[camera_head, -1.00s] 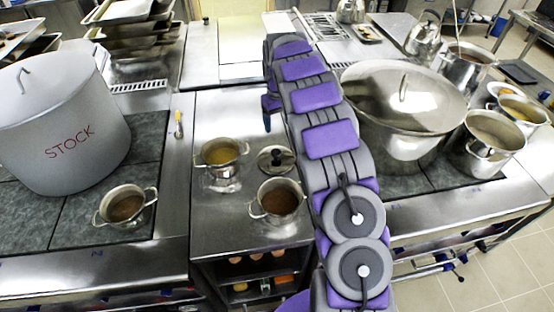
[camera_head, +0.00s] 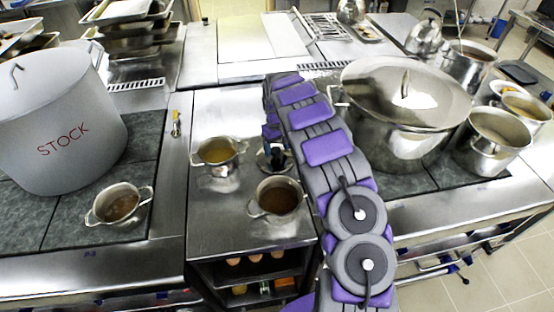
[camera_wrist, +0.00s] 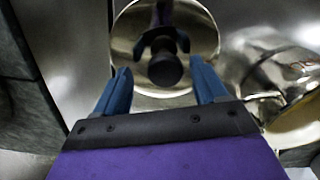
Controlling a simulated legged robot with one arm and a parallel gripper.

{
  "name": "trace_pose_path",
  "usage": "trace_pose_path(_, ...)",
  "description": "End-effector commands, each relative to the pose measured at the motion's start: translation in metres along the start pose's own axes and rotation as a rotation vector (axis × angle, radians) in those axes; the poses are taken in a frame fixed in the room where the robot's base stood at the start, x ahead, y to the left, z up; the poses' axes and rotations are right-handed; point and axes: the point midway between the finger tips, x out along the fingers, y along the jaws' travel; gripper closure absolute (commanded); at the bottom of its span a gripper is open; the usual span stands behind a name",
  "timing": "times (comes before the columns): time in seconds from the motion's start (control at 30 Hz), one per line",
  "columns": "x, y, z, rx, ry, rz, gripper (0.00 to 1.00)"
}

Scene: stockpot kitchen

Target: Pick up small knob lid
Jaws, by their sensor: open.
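The small knob lid (camera_wrist: 140,32) is a round shiny metal lid with a black knob (camera_wrist: 166,68). In the wrist view it lies just beyond my open gripper (camera_wrist: 163,82), with the knob between the lines of the two blue fingers. I cannot tell whether the fingertips reach down beside the knob. In the head view the lid (camera_head: 265,166) lies on the steel counter between two small pots, and my gripper (camera_head: 273,154) is over it and hides part of it. Nothing is held.
A large lidded pot (camera_head: 400,105) is right of my arm. The grey stock pot (camera_head: 62,120) is at left.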

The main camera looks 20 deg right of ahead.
Motion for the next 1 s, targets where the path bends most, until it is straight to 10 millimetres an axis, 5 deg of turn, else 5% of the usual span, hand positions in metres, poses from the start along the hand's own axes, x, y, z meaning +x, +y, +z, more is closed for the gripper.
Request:
trace_pose_path(0.13,0.022,-0.002,0.001,0.001,-0.003,-0.001,0.28)
trace_pose_path(0.4,0.023,0.001,0.001,0.001,0.000,-0.003,0.30)
trace_pose_path(1.0,0.022,0.000,0.000,0.000,0.001,-0.002,0.88)
